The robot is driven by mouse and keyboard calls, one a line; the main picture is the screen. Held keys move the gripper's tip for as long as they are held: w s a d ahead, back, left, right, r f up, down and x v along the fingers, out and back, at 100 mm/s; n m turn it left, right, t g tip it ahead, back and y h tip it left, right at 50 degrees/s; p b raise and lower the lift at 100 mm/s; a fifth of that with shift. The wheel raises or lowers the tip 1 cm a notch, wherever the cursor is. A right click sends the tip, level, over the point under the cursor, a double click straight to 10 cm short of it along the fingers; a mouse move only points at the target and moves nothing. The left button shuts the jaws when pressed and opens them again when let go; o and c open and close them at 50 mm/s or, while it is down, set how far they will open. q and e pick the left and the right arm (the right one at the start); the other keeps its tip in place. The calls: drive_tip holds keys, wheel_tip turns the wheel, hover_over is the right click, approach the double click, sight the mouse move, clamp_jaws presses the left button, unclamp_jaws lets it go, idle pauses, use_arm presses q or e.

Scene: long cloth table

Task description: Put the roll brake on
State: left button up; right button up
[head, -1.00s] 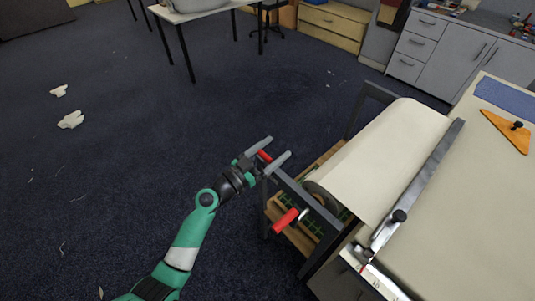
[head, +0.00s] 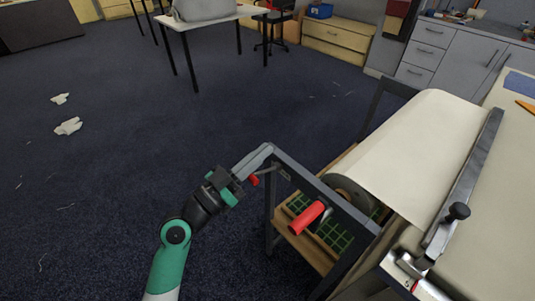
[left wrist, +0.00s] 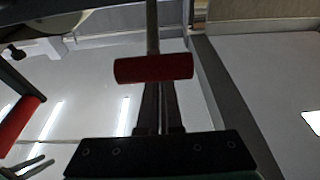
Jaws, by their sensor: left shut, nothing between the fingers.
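A small red grip (head: 253,181) on a thin metal rod sits at the near left corner of the dark frame that carries the cloth roll (head: 349,191); it looks like the brake lever. My left gripper (head: 262,151) is shut and empty, its fingers together beside this grip. In the left wrist view the red grip (left wrist: 153,68) lies across the picture at the fingers (left wrist: 160,95), not between them; I cannot tell whether they touch. A larger red handle (head: 307,217) is on the frame's side, and it also shows in the left wrist view (left wrist: 18,122). My right gripper is out of view.
The dark metal frame (head: 323,190) and a lower wooden shelf (head: 305,249) stand right of my left arm. Cloth runs over the table (head: 494,220) under a long metal bar (head: 470,175). The floor left of the frame is open, with white scraps (head: 68,126).

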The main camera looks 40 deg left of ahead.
use_arm(q)
drive_tip(key=shift+o, duration=1.2)
drive_tip(key=shift+s, duration=0.15)
drive_tip(key=o, duration=0.5)
drive_tip(key=shift+w+r, duration=0.1)
drive_tip(key=shift+w, duration=0.25)
drive_tip(key=o, duration=0.7)
drive_tip(key=shift+s, duration=0.15)
drive_tip(key=shift+o, duration=0.3)
drive_tip(key=v, duration=1.1)
drive_tip(key=shift+s, duration=0.25)
